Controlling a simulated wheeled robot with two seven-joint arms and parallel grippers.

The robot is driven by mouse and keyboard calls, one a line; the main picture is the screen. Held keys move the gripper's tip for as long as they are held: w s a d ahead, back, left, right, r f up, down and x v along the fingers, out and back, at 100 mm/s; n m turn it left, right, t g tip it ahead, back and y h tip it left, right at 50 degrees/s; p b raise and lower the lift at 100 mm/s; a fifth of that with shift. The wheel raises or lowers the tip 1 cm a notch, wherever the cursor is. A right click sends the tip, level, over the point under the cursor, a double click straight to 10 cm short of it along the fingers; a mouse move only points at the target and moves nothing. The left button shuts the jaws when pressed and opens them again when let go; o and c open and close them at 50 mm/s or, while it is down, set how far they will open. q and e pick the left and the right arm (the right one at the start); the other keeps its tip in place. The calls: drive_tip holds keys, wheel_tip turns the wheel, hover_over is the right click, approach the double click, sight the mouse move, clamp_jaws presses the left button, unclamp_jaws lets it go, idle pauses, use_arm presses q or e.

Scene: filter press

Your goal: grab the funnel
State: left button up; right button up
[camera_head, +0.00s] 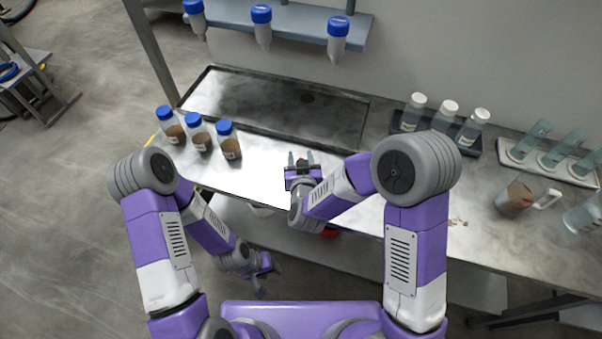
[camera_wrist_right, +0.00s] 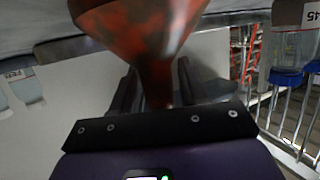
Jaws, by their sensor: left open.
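The funnel (camera_wrist_right: 150,45), a mottled orange-brown cone, fills the upper middle of the right wrist view. Its wide mouth is cut off at the top, and its narrow stem comes down between the fingers of my right gripper (camera_wrist_right: 157,88). The fingers lie close on both sides of the stem, but I cannot tell whether they press on it. In the head view my right gripper (camera_head: 304,163) is over the front of the metal table, and the funnel cannot be made out clearly there. My left gripper (camera_head: 263,266) is open and empty, low in front of the table.
Several blue-capped bottles with brown contents, one here (camera_head: 198,132), stand left on the table. A shallow metal tray (camera_head: 345,115) lies behind. White-capped bottles (camera_head: 443,115) sit in a rack at right, near a brown-stained jug (camera_head: 515,198). A shelf (camera_head: 290,20) with hanging bottles is above.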

drive_tip(key=c, duration=0.7)
drive_tip(key=shift+r, duration=0.1)
